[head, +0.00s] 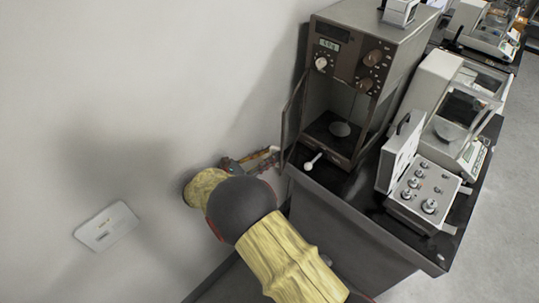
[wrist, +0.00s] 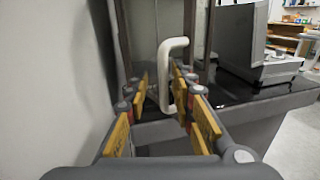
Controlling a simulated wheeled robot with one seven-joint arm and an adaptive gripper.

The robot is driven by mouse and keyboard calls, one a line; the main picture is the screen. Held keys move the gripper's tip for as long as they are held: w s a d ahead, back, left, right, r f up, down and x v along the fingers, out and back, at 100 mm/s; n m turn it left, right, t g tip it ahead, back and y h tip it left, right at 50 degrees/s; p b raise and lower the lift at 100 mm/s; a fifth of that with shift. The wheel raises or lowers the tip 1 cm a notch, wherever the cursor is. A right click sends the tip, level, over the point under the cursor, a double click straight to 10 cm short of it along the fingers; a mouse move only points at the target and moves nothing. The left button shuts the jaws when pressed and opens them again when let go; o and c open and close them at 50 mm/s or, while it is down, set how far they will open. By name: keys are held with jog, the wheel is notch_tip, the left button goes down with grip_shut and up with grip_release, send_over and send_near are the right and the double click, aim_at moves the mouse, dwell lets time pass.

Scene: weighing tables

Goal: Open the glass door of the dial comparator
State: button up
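The dial comparator (head: 388,50) is a tall brown cabinet with dials and a display; its chamber with a round pan (head: 340,129) faces me. Its glass door (head: 293,112) appears swung outward at the left front side, seen nearly edge-on in the head view. My gripper (head: 268,157) is at the door's outer side by the wall. In the wrist view, a white C-shaped handle (wrist: 166,75) stands upright between the open fingers of my gripper (wrist: 163,88), closer to the right finger. I cannot tell whether that finger touches it. My arm hides part of the gripper in the head view.
The wall (head: 130,80) is close on the left. A small white lever-like piece (head: 313,161) shows at the cabinet's front foot. A weight box (head: 423,196) and a glass-sided balance (head: 455,120) stand to the right on the dark table (head: 400,232).

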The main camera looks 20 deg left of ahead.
jog(key=v, duration=0.7)
jog(key=shift+c, duration=0.9)
jog(key=shift+c, duration=0.4)
jog(key=shift+w+d+r+n+t+y+b, duration=0.15)
jog(key=shift+w+d+n+t+y+b, duration=0.25)
jog(key=shift+w+d+n+y+b, duration=0.55)
jog(key=shift+w+d+r+n+t+y+b, duration=0.15)
jog(key=shift+w+d+n+t+y+b, duration=0.4)
jog(key=shift+w+y+b, duration=0.8)
jog(key=shift+w+d+r+n+t+y+b, duration=0.2)
jog(key=shift+w+d+n+y+b, duration=0.55)
jog(key=shift+b, duration=0.65)
jog(key=shift+w, duration=0.15)
jog(key=shift+c, duration=0.5)
grip_shut()
